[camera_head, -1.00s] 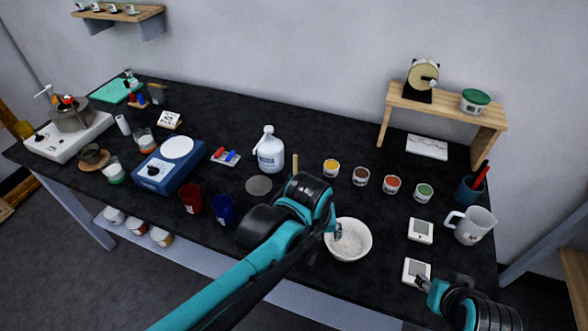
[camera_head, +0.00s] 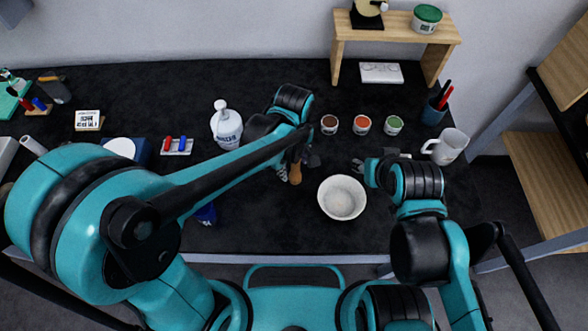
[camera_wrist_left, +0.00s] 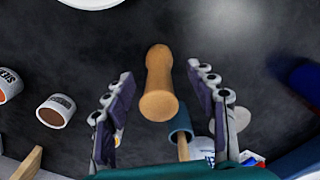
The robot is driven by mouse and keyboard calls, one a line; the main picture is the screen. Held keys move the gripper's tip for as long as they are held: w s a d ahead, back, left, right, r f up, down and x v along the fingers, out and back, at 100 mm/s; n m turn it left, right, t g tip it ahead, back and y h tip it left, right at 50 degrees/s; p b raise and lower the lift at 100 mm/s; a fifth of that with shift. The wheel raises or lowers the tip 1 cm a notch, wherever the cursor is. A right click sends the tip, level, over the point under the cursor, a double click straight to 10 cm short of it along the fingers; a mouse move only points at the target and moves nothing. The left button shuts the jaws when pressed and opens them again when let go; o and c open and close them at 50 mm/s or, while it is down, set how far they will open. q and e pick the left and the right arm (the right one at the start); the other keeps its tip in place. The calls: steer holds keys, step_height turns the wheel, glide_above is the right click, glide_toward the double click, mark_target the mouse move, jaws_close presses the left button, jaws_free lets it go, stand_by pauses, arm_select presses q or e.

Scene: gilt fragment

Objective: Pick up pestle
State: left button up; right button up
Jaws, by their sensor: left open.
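The pestle (camera_head: 295,174) is a light wooden, rounded piece on the black table, left of the white mortar bowl (camera_head: 341,198). In the left wrist view the pestle (camera_wrist_left: 158,80) lies between the two fingers of my left gripper (camera_wrist_left: 157,92), with clear gaps on both sides. My left gripper (camera_head: 297,164) is open over it in the head view, and the fingers partly hide the pestle. My right gripper (camera_head: 360,166) is above and right of the bowl's rim; its jaw opening is too small to judge.
A teal holder with a wooden stick (camera_wrist_left: 181,130) stands close to the pestle in the wrist view. Small jars (camera_head: 361,125) line up behind the bowl. A white bottle (camera_head: 226,125) stands to the left, a white jug (camera_head: 450,146) to the right.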

mark_target(295, 173)
arm_select(q)
steer(key=f+b, duration=0.1)
steer(key=f, duration=0.3)
steer(key=shift+s+d+f+b, duration=0.15)
steer(key=shift+s+d+b, duration=0.05)
steer(key=shift+b, duration=0.15)
arm_select(e)
step_height(295, 173, down, 2)
steer(key=shift+f, duration=0.1)
arm_select(q)
steer(key=shift+c, duration=0.3)
steer(key=c, duration=1.2)
steer(key=shift+r, duration=0.2)
steer(key=shift+c, duration=0.2)
